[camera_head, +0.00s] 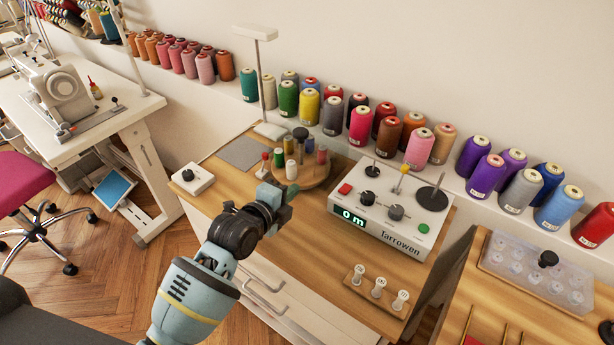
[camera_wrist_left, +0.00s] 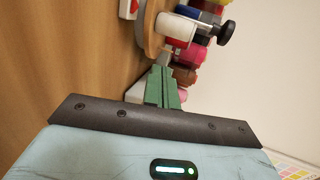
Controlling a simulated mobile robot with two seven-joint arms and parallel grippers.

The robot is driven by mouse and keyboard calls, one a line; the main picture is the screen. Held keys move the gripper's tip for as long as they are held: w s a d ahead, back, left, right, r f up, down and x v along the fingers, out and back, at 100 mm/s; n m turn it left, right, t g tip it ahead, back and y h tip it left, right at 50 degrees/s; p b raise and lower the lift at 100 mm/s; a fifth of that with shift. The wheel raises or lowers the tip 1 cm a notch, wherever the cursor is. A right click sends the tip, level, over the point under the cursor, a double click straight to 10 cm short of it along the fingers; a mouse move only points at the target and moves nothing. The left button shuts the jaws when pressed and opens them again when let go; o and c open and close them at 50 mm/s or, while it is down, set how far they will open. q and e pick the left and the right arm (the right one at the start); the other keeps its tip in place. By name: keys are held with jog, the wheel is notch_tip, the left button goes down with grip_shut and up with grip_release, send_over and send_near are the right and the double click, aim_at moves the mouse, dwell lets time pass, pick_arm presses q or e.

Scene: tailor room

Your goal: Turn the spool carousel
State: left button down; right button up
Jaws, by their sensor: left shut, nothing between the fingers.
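The spool carousel (camera_head: 318,177) is a round wooden disc with several small thread spools on it and a dark knob (camera_head: 300,133) on its central post. It stands on the wooden worktop (camera_head: 285,240). My left gripper (camera_head: 286,189) is at the carousel's near left edge, shut and empty. In the left wrist view its green fingers (camera_wrist_left: 163,88) are together, just short of the disc's rim (camera_wrist_left: 151,32); I cannot tell whether they touch it. The knob also shows there (camera_wrist_left: 226,32), past a white spool (camera_wrist_left: 176,27). My right gripper is not in view.
A white winder box (camera_head: 385,212) with a display stands right of the carousel. A small white switch box (camera_head: 192,179) is to the left. A rack of three bobbins (camera_head: 378,288) sits near the front. Several thread cones line the back ledge.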

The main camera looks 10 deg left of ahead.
aim_at(318, 181)
pick_arm(q)
jog(key=x, duration=0.4)
jog(key=r+x, duration=0.1)
jog(key=x, duration=0.1)
jog(key=shift+w, duration=0.2)
jog(key=shift+w+d+f, duration=0.1)
jog(key=shift+w+d, duration=0.1)
jog(key=shift+w, duration=0.4)
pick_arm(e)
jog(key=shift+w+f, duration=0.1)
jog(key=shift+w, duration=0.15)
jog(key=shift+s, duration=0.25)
pick_arm(q)
jog(key=shift+d, duration=0.1)
jog(key=shift+w+d, duration=0.55)
jog(key=shift+d, duration=0.15)
jog(key=shift+w+d, duration=0.45)
jog(key=shift+d, duration=0.1)
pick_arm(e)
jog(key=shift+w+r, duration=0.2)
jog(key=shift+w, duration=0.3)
